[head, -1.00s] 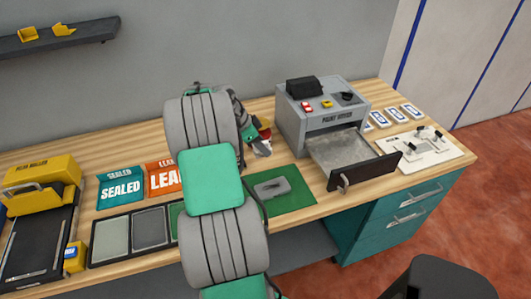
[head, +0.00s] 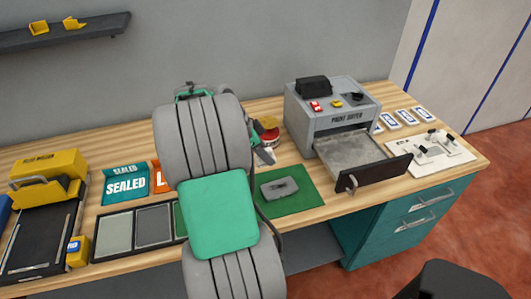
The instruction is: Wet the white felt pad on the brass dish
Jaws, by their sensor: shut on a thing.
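My gripper (head: 263,151) shows only in part, past the right side of my arm, low over the back middle of the bench. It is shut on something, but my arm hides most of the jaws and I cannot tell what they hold. A small round red and yellow thing (head: 269,133) stands right beside it on the bench; I cannot tell whether they touch. I cannot make out the brass dish or the white felt pad; my arm covers that part of the bench.
A grey paint dryer (head: 330,115) stands at right, its drawer (head: 350,158) pulled out toward the front. A grey block (head: 279,188) lies on a green mat (head: 305,203). Left are a teal SEALED sign (head: 125,185), dark-framed trays (head: 115,233) and a yellow machine (head: 48,175).

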